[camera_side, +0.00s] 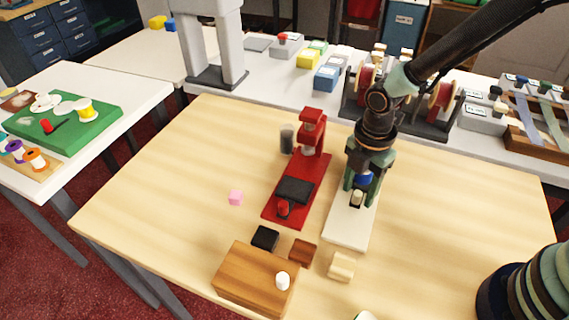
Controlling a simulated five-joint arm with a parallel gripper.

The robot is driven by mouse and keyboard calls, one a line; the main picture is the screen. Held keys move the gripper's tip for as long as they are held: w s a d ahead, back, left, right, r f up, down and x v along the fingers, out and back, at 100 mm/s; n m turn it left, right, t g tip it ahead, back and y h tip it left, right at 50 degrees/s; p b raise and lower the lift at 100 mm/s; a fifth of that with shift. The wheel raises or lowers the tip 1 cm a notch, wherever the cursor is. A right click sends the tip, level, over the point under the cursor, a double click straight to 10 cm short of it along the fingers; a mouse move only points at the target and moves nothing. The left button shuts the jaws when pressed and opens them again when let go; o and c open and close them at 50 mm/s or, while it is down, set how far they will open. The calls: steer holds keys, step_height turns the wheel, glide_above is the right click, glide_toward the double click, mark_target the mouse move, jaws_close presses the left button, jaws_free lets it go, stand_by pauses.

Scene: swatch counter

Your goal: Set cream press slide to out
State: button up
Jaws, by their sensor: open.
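The cream press (347,228) stands on the wooden table, its long pale base running toward the front. My gripper (361,194) is above the base and points down, its green fingers apart. A small cream knob-like piece (357,198) with a dark part below it shows between or just in front of the fingers; I cannot tell if they touch it. A blue part (364,179) shows between the fingers higher up. My gripper and wrist hide most of the press's upper part and its slide, so the slide's position cannot be told.
A red press (307,178) with a black plate (295,190) stands close on the left.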

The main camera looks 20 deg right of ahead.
steer(key=shift+f, duration=0.2)
jaws_close()
stand_by(1.4)
